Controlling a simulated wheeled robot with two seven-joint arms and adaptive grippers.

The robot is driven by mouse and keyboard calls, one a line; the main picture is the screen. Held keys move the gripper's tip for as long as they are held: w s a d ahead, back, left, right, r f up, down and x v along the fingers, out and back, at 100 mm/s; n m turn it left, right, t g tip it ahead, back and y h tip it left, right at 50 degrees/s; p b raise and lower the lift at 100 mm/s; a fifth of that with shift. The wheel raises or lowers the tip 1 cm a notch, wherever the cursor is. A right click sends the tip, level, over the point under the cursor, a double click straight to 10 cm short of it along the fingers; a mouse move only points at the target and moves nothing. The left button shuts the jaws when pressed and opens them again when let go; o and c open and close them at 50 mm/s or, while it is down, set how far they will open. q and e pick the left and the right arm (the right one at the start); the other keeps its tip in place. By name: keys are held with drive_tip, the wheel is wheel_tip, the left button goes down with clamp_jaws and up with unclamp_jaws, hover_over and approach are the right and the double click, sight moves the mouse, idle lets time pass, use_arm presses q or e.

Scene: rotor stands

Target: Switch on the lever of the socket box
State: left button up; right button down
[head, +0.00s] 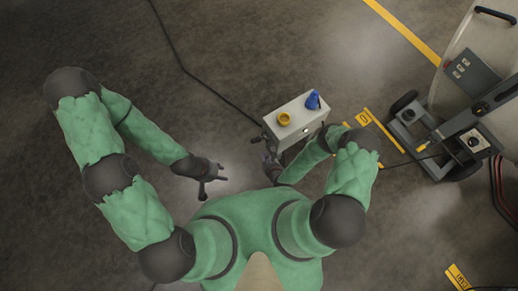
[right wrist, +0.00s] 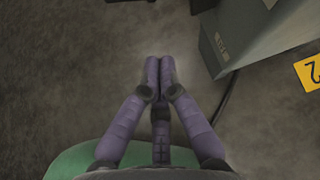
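The socket box (head: 300,112) is a pale grey box with a yellow socket (head: 284,118) and a blue socket or plug (head: 312,100) on top. A small dark part, maybe the lever (head: 257,139), sticks out at its left side; it is too small to tell its position. My right gripper (head: 268,158) is beside the box's lower left corner. In the right wrist view its purple fingers (right wrist: 160,66) are together with nothing visible between them, and the grey box (right wrist: 255,38) is at upper right, apart from them. My left gripper (head: 217,187) is open and empty, left of the box.
A black cable (head: 190,72) runs over the floor to the box. A wheeled stand (head: 440,140) with a large pale drum stands at the right. Yellow floor markings (head: 365,118) lie right of the box. The floor left of the box is mostly clear.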

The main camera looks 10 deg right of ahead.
drive_tip(key=shift+s+d+r+p, duration=0.55)
drive_tip(key=shift+s+d+r, duration=0.55)
drive_tip(key=shift+s+d, duration=0.15)
wheel_tip(320, 180, up, 12)
drive_tip(key=n+g+y+p, duration=0.15)
drive_tip(key=n+g, duration=0.45)
drive_tip(key=n, duration=0.9)
drive_tip(key=s+a+r+n+g+p, duration=0.1)
drive_tip(key=s+r+n+g, duration=0.1)
drive_tip(key=s+r+n, duration=0.2)
drive_tip(key=s+a+r+n+g+p, duration=0.1)
drive_tip(key=s+a+r+n+g, duration=0.1)
drive_tip(key=s+r+n, duration=0.3)
wheel_tip(320, 180, up, 6)
drive_tip(key=n, duration=0.3)
drive_tip(key=shift+s+a+r+n, duration=0.15)
drive_tip(key=shift+s+a+n, duration=0.1)
drive_tip(key=shift+s+n, duration=0.05)
drive_tip(key=shift+d, duration=0.1)
